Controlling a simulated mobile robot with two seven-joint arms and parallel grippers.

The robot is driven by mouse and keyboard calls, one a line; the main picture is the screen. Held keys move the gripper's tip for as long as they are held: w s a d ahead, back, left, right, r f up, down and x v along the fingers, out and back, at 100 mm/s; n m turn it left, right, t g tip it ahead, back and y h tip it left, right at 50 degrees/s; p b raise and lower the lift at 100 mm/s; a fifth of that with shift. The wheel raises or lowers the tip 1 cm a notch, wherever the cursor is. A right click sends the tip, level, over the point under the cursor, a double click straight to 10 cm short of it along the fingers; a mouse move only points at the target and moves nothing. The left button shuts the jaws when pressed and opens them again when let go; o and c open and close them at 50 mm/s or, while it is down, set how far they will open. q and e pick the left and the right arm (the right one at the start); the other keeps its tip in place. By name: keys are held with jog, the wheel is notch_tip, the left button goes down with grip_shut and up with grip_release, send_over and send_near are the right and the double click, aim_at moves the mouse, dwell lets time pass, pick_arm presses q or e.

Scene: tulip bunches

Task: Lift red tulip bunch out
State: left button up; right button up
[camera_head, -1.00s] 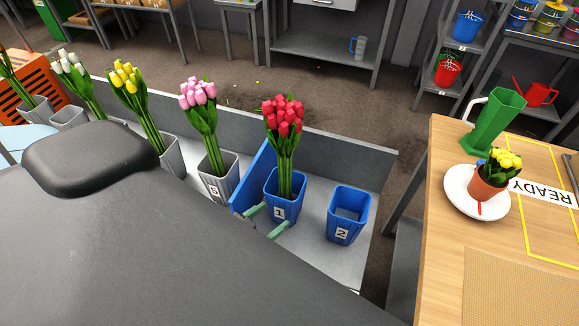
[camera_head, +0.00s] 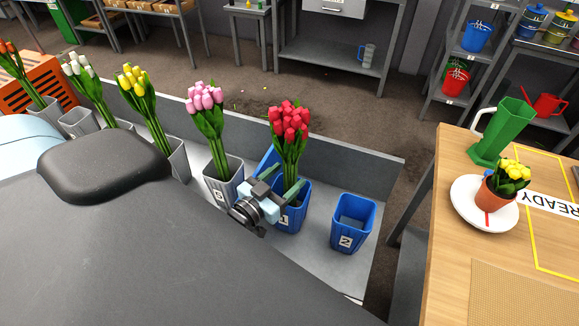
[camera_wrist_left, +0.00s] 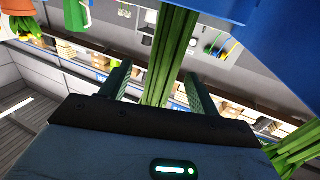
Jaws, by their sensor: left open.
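The red tulip bunch (camera_head: 290,125) stands upright in the blue bucket marked 1 (camera_head: 292,216), red heads on top and green stems going down inside. My left gripper (camera_head: 288,178) is open at the stems, just above the bucket's rim. In the left wrist view the green stems (camera_wrist_left: 170,62) pass between the two spread green fingers of the gripper (camera_wrist_left: 157,72). A gap shows between the stems and each finger. The stems' lower ends are hidden in the bucket. My right gripper is not in view.
An empty blue bucket marked 2 (camera_head: 353,226) stands to the right. A grey bucket with pink tulips (camera_head: 206,110) stands close left, past a blue divider. The grey trough wall (camera_head: 345,160) runs behind. The wooden table (camera_head: 452,262) at right holds a potted yellow plant (camera_head: 502,182).

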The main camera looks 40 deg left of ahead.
pick_arm(q)
jog(key=w, duration=0.4)
jog(key=shift+w, duration=0.3)
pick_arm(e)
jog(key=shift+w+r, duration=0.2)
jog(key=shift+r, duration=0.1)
pick_arm(q)
jog(key=shift+c, duration=0.5)
jog(key=c, duration=1.2)
jog(key=shift+o, duration=0.2)
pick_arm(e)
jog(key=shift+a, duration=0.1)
pick_arm(q)
jog(key=shift+r, duration=0.15)
